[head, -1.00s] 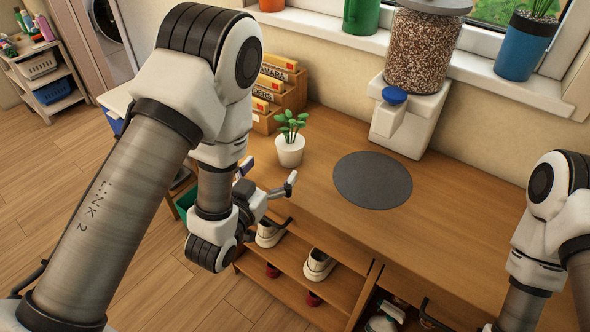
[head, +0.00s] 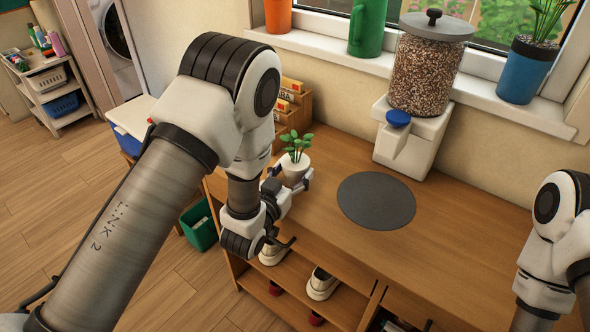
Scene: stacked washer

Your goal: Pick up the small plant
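The small plant (head: 297,145) has green leaves and stands upright in a white pot (head: 295,171) on the wooden bench top, near its left end. My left gripper (head: 289,179) is at the pot, with one finger on each side of it. The fingers look spread around the pot; whether they touch it is hard to tell. The lower part of the pot is partly hidden by the gripper. My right arm shows at the right edge, but its gripper is out of view.
A dark round mat (head: 376,201) lies right of the plant. A dispenser (head: 415,130) with a grain-filled jar stands behind the mat. A wooden file holder (head: 294,112) is behind the plant. Shoes (head: 321,285) sit on the shelf below. The right of the bench top is clear.

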